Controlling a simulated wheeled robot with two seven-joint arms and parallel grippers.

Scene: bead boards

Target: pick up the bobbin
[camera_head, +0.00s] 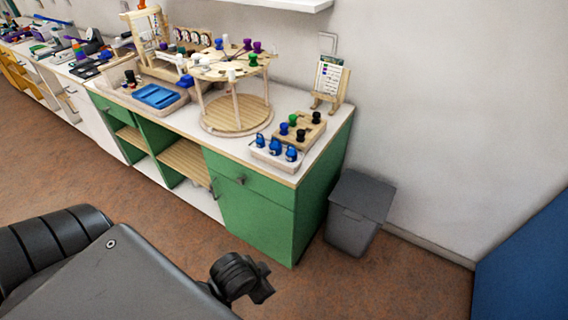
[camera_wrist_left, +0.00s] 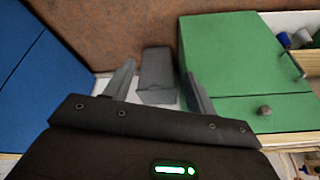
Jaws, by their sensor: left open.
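Several small spool-shaped pieces that could be bobbins stand on the white counter in the head view; I cannot tell which is the bobbin. Green, blue and black spools (camera_head: 284,128) stand on a wooden block (camera_head: 306,136) at the counter's right end. A black spool (camera_head: 130,76) stands on a tray further left. Purple, green and white spools (camera_head: 253,60) sit on a round wooden stand (camera_head: 233,116). My left gripper (camera_wrist_left: 158,70) is open and empty in its wrist view, away from the counter. My right gripper is not in view.
The green cabinet (camera_head: 254,206) carries the counter. A grey bin (camera_head: 358,212) stands beside it. Blue knobbed pieces (camera_head: 275,147) are at the counter's front edge, and a card on an easel (camera_head: 329,80) stands behind. A blue panel (camera_head: 525,262) is at right. The floor between is clear.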

